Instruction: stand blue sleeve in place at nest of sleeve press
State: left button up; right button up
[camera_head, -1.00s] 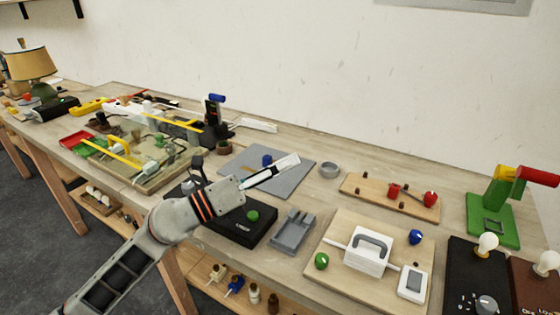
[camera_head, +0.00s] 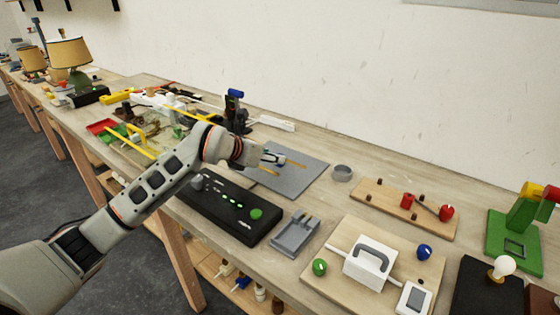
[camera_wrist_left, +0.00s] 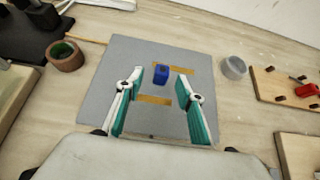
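The blue sleeve (camera_head: 281,159) stands on a grey mat (camera_head: 306,174), partly hidden by my left gripper. A gap shows on both sides. In the head view my left gripper (camera_head: 272,156) is low over the mat. A black press with a blue handle (camera_head: 235,93) stands behind the mat; its nest is not clear. My right gripper is not in view.
A black control box (camera_head: 230,207) and a grey holder (camera_head: 295,234) are in front. A green press (camera_head: 515,240) stands far right.

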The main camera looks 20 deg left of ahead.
aim_at(277, 167)
pick_arm(q)
jog(key=x, duration=0.3)
jog(key=shift+w+d+f, duration=0.25)
jog(key=c, duration=1)
jog(key=shift+c, duration=0.2)
jog(key=shift+r, duration=0.2)
